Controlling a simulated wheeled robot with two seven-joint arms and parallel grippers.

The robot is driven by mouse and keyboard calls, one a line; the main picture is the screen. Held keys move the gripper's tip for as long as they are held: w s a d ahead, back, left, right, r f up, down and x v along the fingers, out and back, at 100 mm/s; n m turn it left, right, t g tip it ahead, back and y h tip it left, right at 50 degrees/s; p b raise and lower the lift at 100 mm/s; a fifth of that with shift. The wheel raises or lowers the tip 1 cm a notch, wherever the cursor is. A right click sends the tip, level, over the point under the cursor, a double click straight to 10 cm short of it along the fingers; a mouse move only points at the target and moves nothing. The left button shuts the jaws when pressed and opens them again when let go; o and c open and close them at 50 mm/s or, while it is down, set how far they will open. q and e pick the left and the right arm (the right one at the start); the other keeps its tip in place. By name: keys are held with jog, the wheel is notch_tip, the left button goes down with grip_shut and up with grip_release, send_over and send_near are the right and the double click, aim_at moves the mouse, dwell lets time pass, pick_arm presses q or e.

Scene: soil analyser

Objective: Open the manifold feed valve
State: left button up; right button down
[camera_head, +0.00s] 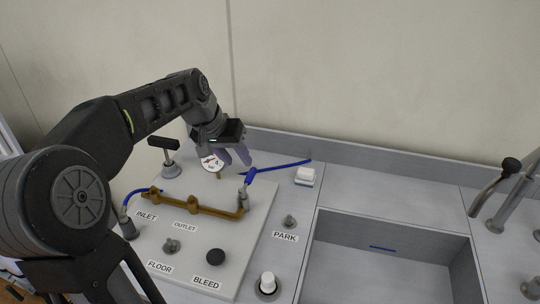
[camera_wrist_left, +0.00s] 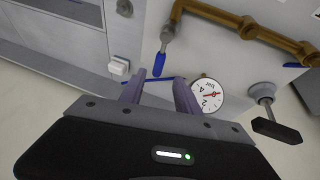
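A brown pipe manifold (camera_head: 190,205) lies on a pale panel with labels INLET, OUTLET, FLOOR and BLEED. At its right end stands a metal fitting with a blue lever (camera_head: 250,176), seen also in the left wrist view (camera_wrist_left: 159,65). A black T-handle valve (camera_head: 164,147) stands at the panel's back left, also in the wrist view (camera_wrist_left: 276,128). No label identifies the feed valve. My left gripper (camera_head: 235,158) is above the panel's back edge, by the gauge (camera_head: 211,164). My right gripper is not in view.
A sink (camera_head: 390,255) is at the right, with taps (camera_head: 500,195) beyond it. A white block (camera_head: 305,176) and a PARK post (camera_head: 289,221) stand between panel and sink. The wall rises close behind.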

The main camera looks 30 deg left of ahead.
aim_at(249, 174)
pick_arm(q)
jog(key=shift+w, duration=0.25)
jog(key=shift+s+r, duration=0.1)
jog(key=shift+s, duration=0.05)
jog(key=shift+p+x, duration=0.55)
jog(key=shift+x, duration=3.45)
jog(key=shift+c, duration=0.2)
grip_shut()
